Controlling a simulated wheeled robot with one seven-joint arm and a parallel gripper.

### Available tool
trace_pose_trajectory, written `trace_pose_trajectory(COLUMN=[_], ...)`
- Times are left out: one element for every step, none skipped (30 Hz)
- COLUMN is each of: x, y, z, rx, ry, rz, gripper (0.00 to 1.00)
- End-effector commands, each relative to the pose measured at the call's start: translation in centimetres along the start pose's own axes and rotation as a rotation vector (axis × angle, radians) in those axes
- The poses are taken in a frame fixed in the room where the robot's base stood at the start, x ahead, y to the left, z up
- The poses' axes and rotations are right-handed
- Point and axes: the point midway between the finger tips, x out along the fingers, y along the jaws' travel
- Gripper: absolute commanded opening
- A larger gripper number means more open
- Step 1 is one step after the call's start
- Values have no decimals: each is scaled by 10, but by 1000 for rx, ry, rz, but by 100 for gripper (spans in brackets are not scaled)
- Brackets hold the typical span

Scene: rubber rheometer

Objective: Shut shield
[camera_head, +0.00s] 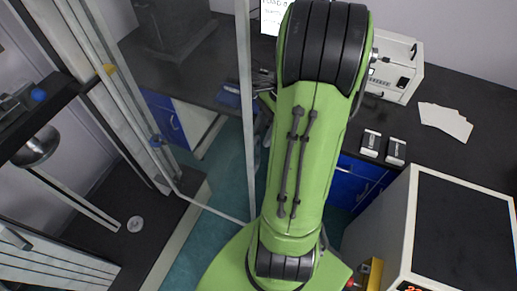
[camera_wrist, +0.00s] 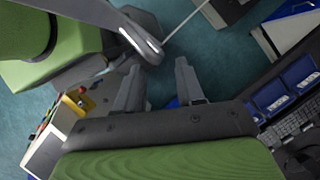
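The shield (camera_head: 248,120) is a clear panel in a pale metal frame at the left of the head view. It stands swung out from the rheometer, with its upright outer bar just left of my arm and its bottom edge sloping down to the right. My gripper (camera_head: 264,88) is mostly hidden behind my green arm, close to that bar. In the wrist view my gripper (camera_wrist: 158,78) has its two fingers apart, with nothing seen between them but floor. A thin pale rod (camera_wrist: 187,25) beyond the fingers may be part of the shield frame; I cannot tell whether anything touches it.
The rheometer's dark base (camera_head: 100,215) with a small round piece (camera_head: 135,224) is at the left. A dark bench carries a white device (camera_head: 395,70), papers (camera_head: 446,121) and two small boxes (camera_head: 371,143). A large white-edged box (camera_head: 460,230) stands at right. Green floor shows between.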

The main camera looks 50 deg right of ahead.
Motion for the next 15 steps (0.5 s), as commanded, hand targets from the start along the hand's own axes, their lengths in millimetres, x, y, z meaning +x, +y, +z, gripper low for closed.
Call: trace_pose_trajectory(x=[16,22,30,35,40,45,48,50,52,53,54,54,54,54,54], y=[1,0,1,1,0,1,0,0,0,0,0,0,0,0,0], z=[0,0,0,0,0,0,0,0,0,0,0,0,0,1,1], rx=[0,-1,-1,-1,0,1,1,0,0,0,0,0,0,0,0], ry=[-3,-3,-2,-1,-2,-2,-1,-1,-1,0,0,1,1,1,1], rz=[4,3,3,3,2,3,1,2,1,1,0,0,0,0,0], gripper=[38,38,38,38,38,38,38,38,38,38,38,38,38,38,38])
